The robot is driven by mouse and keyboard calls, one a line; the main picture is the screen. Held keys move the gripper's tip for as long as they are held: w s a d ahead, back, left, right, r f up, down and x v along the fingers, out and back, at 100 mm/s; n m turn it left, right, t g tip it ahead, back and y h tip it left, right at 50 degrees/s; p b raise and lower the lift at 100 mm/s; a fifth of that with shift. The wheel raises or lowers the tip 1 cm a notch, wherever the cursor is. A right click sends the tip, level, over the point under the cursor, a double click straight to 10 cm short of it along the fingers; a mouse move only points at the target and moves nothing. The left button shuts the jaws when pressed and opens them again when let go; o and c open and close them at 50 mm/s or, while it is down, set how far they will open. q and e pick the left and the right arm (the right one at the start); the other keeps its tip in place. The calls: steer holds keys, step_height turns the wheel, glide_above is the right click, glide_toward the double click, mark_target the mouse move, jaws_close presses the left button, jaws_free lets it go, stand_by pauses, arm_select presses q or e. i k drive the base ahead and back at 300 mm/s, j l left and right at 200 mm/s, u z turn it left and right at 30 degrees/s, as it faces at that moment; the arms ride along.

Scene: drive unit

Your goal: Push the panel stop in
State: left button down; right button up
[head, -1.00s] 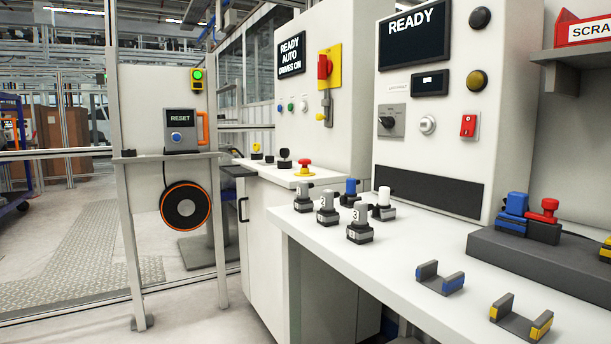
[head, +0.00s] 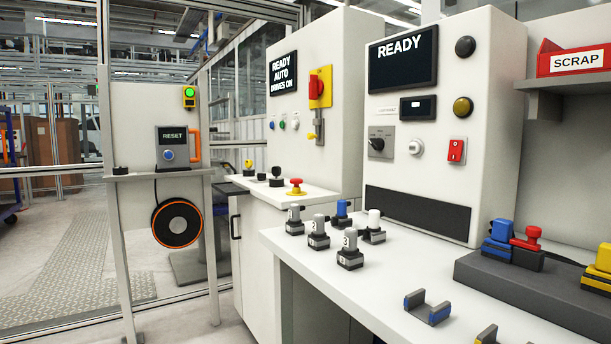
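A red mushroom-head button on a yellow base, which looks like the panel stop (head: 295,187), sits on the white ledge in front of the left control cabinet (head: 318,60). Its red head stands above the yellow base; I cannot tell whether it is pushed in. The cabinet's screen (head: 284,80) reads READY AUTO DRIVES ON. A red rotary switch on a yellow plate (head: 320,87) is on the cabinet face. Neither of my grippers is in view.
A white bench holds several grey numbered plugs (head: 349,250), a blue one (head: 342,213) and a white one (head: 373,228). A dark fixture block (head: 540,285) stands at right. The floor at left is clear.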

mark_target(296, 181)
steer(key=i+j+z, duration=0.1)
steer(key=z, duration=0.25)
steer(key=i+j+z, duration=0.1)
steer(key=z, duration=0.3)
steer(key=i+j+z, duration=0.1)
steer(key=z, duration=0.25)
steer(key=i+j+z, duration=0.15)
steer(key=j, duration=0.35)
steer(key=i+j+z, duration=0.2)
steer(key=j, duration=0.3)
steer(key=i+j+z, duration=0.15)
steer(key=j, duration=0.4)
steer(key=j+z, duration=0.2)
steer(key=j, duration=0.75)
steer(key=i+j, duration=0.1)
steer(key=j, duration=0.3)
